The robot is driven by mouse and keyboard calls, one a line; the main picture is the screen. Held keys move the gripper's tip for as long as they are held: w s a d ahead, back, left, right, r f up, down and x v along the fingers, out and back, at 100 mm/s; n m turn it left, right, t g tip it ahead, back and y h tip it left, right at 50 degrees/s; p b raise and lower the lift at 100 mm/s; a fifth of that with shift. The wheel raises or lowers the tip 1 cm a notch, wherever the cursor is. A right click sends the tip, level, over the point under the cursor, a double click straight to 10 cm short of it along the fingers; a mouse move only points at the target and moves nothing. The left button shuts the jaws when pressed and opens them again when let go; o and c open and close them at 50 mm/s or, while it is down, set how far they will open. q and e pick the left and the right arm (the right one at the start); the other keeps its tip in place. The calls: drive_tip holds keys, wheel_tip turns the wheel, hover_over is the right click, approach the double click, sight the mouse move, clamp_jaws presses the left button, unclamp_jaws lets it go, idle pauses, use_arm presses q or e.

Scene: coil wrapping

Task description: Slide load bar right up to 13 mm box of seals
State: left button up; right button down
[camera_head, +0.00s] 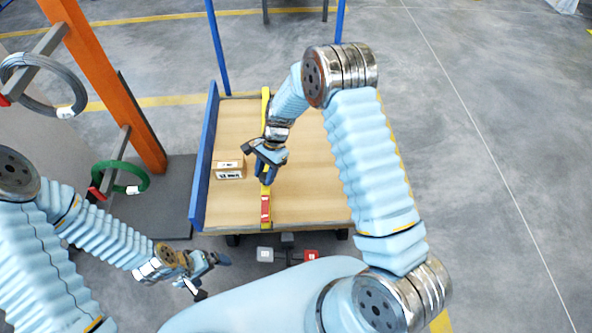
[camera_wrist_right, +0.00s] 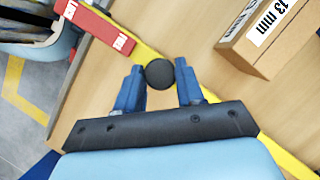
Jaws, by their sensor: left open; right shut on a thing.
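The yellow load bar (camera_head: 266,108) lies across the cart deck from back to front, with a red end piece (camera_head: 265,209) near the front edge. The cardboard box (camera_head: 229,169) stands left of the bar, with a narrow strip of bare deck between them. In the right wrist view the box (camera_wrist_right: 262,45) reads "13 mm". My right gripper (camera_head: 265,176) is over the middle of the bar, its fingers shut on a round black knob (camera_wrist_right: 160,74) on the bar. My left gripper (camera_head: 213,277) is open and empty, in front of the cart.
The wooden deck (camera_head: 310,185) is bare right of the bar. A blue side wall (camera_head: 204,160) bounds the deck on the left. An orange post (camera_head: 105,80) carries a grey coil (camera_head: 45,105) and a green coil (camera_head: 135,170) on pegs.

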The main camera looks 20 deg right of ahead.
drive_tip(key=a, duration=0.2)
drive_tip(key=w+a, duration=0.1)
drive_tip(key=a, duration=0.1)
drive_tip(key=w+a, duration=0.1)
drive_tip(key=a, duration=0.1)
drive_tip(key=shift+w+a, duration=0.1)
drive_tip(key=shift+a, duration=0.3)
drive_tip(key=c, duration=0.7)
unclamp_jaws()
drive_tip(key=v, duration=1.4)
drive_tip(key=shift+f, duration=0.15)
